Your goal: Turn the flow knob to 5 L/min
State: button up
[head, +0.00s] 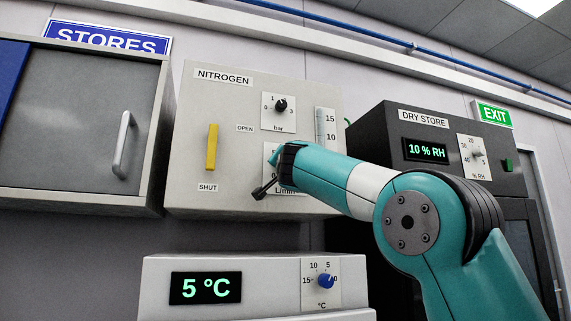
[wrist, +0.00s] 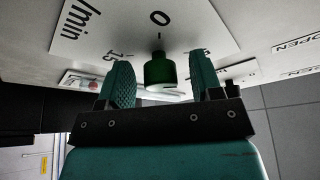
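The flow knob (wrist: 160,70) is dark green and stands out from a white dial plate (wrist: 110,25) in the wrist view. A "0" lies straight beyond it, with "15" and "/min" to the left. My gripper (wrist: 163,80) is open, one teal finger on each side of the knob with gaps visible on both sides. The knob's pointer is not clear. In the head view my gripper (head: 272,175) is at the lower dial plate (head: 270,152) of the grey NITROGEN panel (head: 235,110) and hides the knob.
Above the lower plate is a black bar knob (head: 281,105); to its right is a flow tube (head: 325,130). A yellow lever (head: 211,147) stands upright at left. Below is a white unit (head: 255,290) reading 5 °C with a blue knob (head: 326,281). A dry store (head: 385,125) stands right.

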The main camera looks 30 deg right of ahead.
jog(key=shift+s+r, duration=0.1)
jog(key=b+v, duration=0.8)
jog(key=v, duration=0.9)
jog(key=shift+f, duration=0.2)
jog(key=w+a+f+n+g+y+p, duration=0.15)
jog(key=a+f+n+y, duration=0.25)
jog(key=f, duration=0.5)
jog(key=a+f+n+g+y, duration=0.3)
jog(key=a+f+n+y, duration=0.15)
jog(key=f, duration=0.35)
jog(key=w+a+f+n+g+y, duration=0.1)
jog(key=a+f+n+g+y, duration=0.25)
jog(key=f, duration=0.55)
jog(key=s+a+f+n+g+y, duration=0.1)
jog(key=s+a+f+n+g, duration=0.1)
jog(key=s+f, duration=0.5)
jog(key=s+a+f+n+g+p, duration=0.1)
jog(key=s+a+f+n+g, duration=0.1)
jog(key=s+f+g, duration=0.3)
jog(key=s+a+f+n+g+y+p, duration=0.1)
jog(key=s+a+f+n+g, duration=0.2)
jog(key=s+f, duration=0.8)
jog(key=shift+s+n+g+y, duration=0.3)
jog(key=shift+s+n+g, duration=0.15)
jog(key=shift+s, duration=0.45)
